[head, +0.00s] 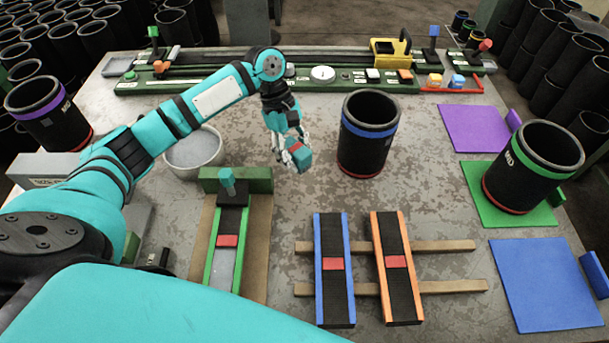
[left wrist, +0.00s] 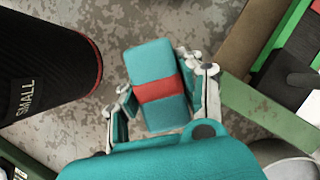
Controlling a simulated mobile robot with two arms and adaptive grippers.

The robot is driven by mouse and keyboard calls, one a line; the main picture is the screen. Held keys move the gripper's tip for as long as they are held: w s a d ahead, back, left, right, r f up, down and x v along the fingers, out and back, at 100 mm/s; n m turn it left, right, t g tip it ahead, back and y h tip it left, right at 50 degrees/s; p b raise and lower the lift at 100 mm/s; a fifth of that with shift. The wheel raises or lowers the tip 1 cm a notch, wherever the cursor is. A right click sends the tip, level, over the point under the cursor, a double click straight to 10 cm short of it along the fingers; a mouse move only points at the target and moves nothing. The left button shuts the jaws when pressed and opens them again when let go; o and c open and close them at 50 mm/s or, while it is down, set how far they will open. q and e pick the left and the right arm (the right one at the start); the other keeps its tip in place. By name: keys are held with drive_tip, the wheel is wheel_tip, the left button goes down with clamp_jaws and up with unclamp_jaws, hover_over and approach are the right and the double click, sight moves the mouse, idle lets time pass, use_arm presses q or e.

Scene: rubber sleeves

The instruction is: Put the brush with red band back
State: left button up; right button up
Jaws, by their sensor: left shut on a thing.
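The brush with red band (head: 300,155) is a teal block with a red stripe across it. My left gripper (head: 290,150) is shut on it and holds it over the table between the grey bowl (head: 194,160) and the black sleeve with the blue band (head: 366,145). In the left wrist view the brush (left wrist: 152,65) sits between the two fingers (left wrist: 160,100), its far end sticking out beyond them. Whether it touches the table is hard to tell. My right gripper is not in view.
A green-sided channel (head: 240,252) with a teal knob stands at the left. Blue (head: 319,290) and orange (head: 378,235) rails lie on wooden slats. A green-banded sleeve stands on a green mat (head: 477,190) at the right, between purple (head: 470,125) and blue (head: 540,290) mats.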

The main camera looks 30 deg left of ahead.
sight(300, 185)
use_arm(q)
drive_tip(key=shift+s+f, duration=0.1)
drive_tip(key=shift+f, duration=3.45)
drive_tip(key=shift+f, duration=0.1)
drive_tip(key=o, duration=0.9)
drive_tip(key=v, duration=1.2)
drive_tip(key=shift+b, duration=0.35)
